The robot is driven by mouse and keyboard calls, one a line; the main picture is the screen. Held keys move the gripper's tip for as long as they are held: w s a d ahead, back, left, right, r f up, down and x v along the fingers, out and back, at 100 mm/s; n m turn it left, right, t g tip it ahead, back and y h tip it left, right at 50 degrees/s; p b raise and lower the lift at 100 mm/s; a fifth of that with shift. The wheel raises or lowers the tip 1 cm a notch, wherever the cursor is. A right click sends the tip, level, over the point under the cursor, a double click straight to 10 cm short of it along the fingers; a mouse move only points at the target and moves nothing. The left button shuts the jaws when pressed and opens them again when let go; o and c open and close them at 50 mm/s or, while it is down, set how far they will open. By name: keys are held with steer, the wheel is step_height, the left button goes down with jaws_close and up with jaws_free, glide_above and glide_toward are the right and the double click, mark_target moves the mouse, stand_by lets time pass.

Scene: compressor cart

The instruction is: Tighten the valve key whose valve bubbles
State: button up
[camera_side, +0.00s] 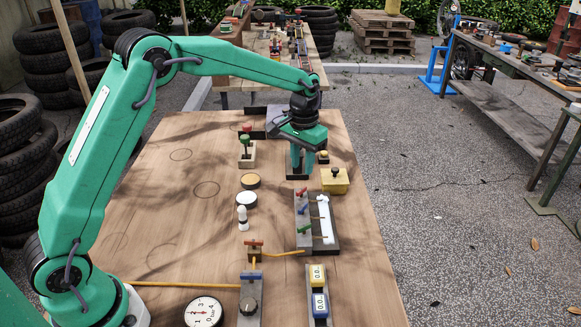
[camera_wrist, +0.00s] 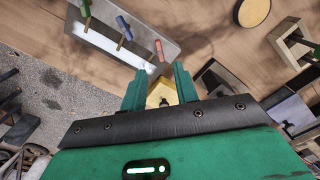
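A grey valve block (camera_side: 302,238) stands right of the table's middle. It carries a red key (camera_side: 302,193), a blue key (camera_side: 303,208) and a green key (camera_side: 305,228). A dark tray with a white strip (camera_side: 323,215) lies along its right side. In the wrist view the green key (camera_wrist: 85,10), blue key (camera_wrist: 124,28) and red key (camera_wrist: 158,49) stick out beside the white strip (camera_wrist: 105,45). I cannot make out which valve bubbles. My gripper (camera_side: 299,176) is beyond the red-key end of the block, fingers pointing down. In the wrist view its fingers (camera_wrist: 159,73) are apart and hold nothing.
A yellow box with a black knob (camera_side: 335,181) stands close right of my gripper. A gauge (camera_side: 203,312) lies in front. The table's left side is mostly clear.

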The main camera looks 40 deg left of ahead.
mark_target(301, 189)
steer(key=shift+f, duration=3.7)
jaws_close()
